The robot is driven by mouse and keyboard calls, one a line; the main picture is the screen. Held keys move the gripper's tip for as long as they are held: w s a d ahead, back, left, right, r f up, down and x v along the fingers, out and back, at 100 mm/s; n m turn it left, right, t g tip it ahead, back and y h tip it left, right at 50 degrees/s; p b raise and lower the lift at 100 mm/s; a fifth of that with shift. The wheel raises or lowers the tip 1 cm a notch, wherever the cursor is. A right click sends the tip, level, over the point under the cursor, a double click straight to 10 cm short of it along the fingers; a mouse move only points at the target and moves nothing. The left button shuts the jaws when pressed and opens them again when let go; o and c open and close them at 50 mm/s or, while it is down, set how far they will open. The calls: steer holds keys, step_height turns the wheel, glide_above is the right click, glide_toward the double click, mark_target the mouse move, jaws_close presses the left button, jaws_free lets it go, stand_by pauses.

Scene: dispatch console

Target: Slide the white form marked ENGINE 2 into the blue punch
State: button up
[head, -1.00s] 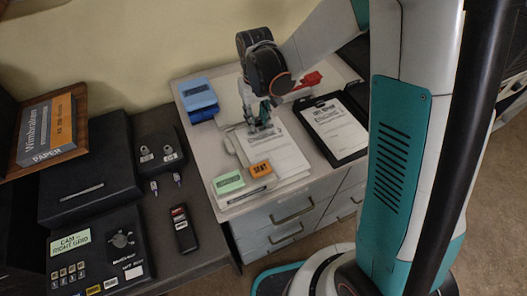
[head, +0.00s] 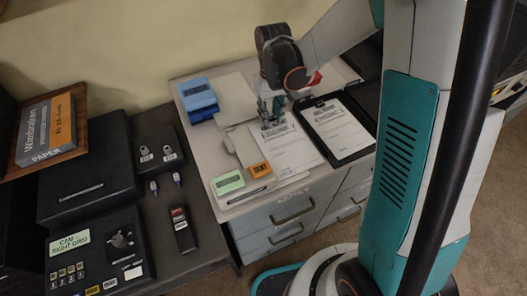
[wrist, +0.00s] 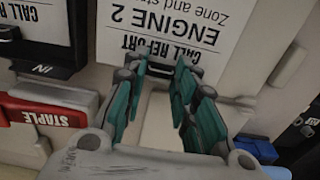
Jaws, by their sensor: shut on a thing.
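My gripper (head: 271,117) is shut on the near-gripper edge of the white form marked ENGINE 2 (head: 288,148), above the cabinet top. In the wrist view the form (wrist: 190,25) reads CALL REPORT ENGINE 2 upside down, and my fingers (wrist: 161,70) are at its heading edge. Whether the form is lifted clear of the top is hard to tell. The blue punch (head: 198,97) stands at the back left of the cabinet top, left of my gripper and apart from the form. Its slot is not clear.
A black clipboard (head: 370,146) lies close to the right of the form. The red stapler (wrist: 40,112) is behind my gripper. A pale pad (head: 232,100) lies beside the punch.

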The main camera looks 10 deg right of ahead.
steer(key=shift+w+d, duration=0.1)
steer(key=shift+d, duration=0.3)
steer(key=shift+r+p, duration=2.5)
steer(key=shift+r, duration=1.3)
